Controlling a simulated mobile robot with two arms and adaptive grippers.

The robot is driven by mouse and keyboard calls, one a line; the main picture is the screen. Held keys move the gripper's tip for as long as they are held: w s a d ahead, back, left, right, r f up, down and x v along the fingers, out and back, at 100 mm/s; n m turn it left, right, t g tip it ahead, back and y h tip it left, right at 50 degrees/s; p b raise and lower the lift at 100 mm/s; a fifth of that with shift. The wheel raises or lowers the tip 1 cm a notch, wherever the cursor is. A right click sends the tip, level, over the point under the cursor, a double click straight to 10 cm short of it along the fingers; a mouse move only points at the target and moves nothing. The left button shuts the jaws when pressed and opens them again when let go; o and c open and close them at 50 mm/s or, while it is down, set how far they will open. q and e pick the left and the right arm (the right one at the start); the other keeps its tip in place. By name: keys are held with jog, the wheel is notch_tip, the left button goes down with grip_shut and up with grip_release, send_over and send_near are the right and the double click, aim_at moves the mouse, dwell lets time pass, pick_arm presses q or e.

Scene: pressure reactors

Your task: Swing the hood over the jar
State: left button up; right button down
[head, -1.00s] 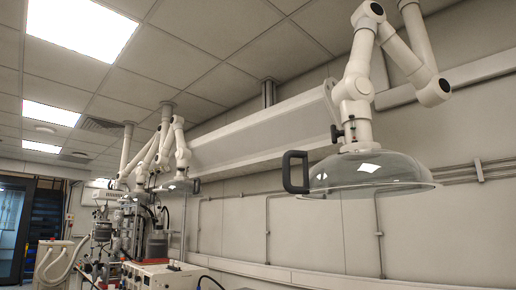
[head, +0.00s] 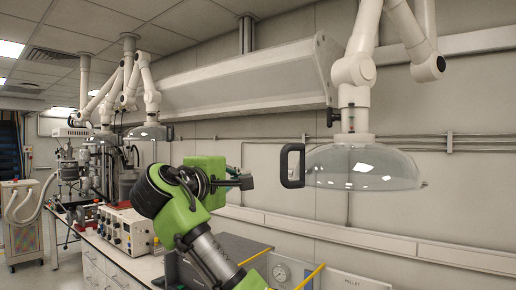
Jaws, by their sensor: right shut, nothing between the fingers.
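The hood, a clear glass dome (head: 365,168), hangs from a white jointed arm at the right, with a black D-shaped handle (head: 292,166) on its left side. My right gripper (head: 248,182), on a green and black arm rising from the bottom, is left of the handle and looks apart from it in the picture. It is shut and empty, its fingers pointing right. I cannot make out a jar under this hood; the space below it shows only bare wall. My left gripper is not in view.
More white hood arms (head: 148,90) hang at the left, one with a glass dome (head: 150,132) above bench equipment. A white control box (head: 125,230) stands on the bench. The wall side is open around the right hood.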

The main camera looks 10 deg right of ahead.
aim_at(284, 167)
jog(key=w+d+r+p, duration=0.1)
jog(key=w+d+p, duration=0.2)
jog(key=d+p, duration=0.5)
jog(key=shift+w+d+r, duration=0.3)
jog(key=shift+w+d, duration=0.05)
jog(key=shift+d, duration=0.05)
dwell(0.5)
